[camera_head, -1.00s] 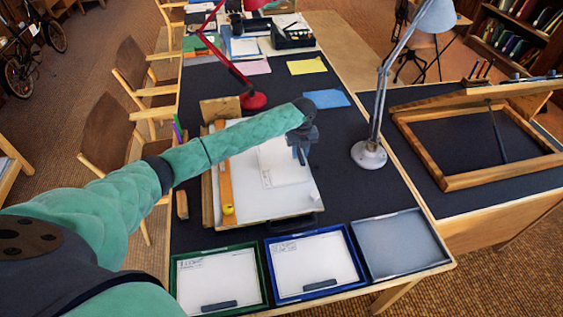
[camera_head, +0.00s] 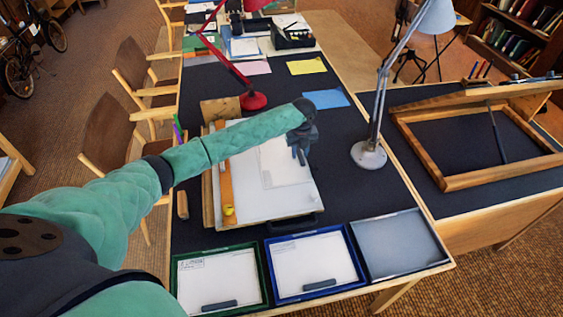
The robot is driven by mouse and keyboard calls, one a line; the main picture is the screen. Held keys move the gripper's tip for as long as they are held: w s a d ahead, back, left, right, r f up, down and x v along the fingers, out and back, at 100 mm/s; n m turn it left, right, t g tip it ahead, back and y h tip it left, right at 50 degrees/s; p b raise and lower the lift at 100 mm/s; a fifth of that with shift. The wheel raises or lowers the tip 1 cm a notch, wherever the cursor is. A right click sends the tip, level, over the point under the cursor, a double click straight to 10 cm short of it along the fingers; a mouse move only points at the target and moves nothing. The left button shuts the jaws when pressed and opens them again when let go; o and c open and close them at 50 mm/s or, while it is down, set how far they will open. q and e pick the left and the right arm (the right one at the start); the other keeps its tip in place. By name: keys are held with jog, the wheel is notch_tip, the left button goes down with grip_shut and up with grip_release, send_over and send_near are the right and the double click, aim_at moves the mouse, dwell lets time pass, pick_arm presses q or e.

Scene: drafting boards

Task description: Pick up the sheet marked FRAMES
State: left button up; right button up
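My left arm reaches in from the left, over a white drawing board (camera_head: 240,205). My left gripper (camera_head: 300,158) is above the upper right part of the board, its fingers pointing down. It is too small to tell whether the fingers are apart or touching. A pale sheet with faint lines (camera_head: 283,176) lies on the board just below the gripper, partly hidden by it. Other white sheets lie in the green tray (camera_head: 265,268) and the blue tray (camera_head: 360,262). Their markings are too small to read, so I cannot tell which sheet is marked FRAMES. My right gripper is not in view.
A grey tray (camera_head: 444,262) stands right of the blue one. A lamp base (camera_head: 368,155) stands right of the board, and a red lamp base (camera_head: 253,101) behind it. A blue sheet (camera_head: 327,98) and a yellow sheet (camera_head: 306,66) lie farther back. A wooden frame (camera_head: 500,175) is at right.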

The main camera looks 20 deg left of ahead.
pick_arm(q)
grip_shut()
jog(key=shift+r+p, duration=0.65)
jog(key=shift+r, duration=0.05)
jog(key=shift+r+p, duration=0.4)
jog(key=shift+r, duration=0.05)
jog(key=shift+s+a+r+p, duration=0.15)
jog(key=shift+a+r+p, duration=0.05)
jog(key=shift+r+p, duration=0.95)
jog(key=shift+s+a+r+p, duration=0.1)
jog(key=shift+a+r+p, duration=0.1)
jog(key=shift+r+p, duration=0.95)
jog(key=shift+r, duration=0.15)
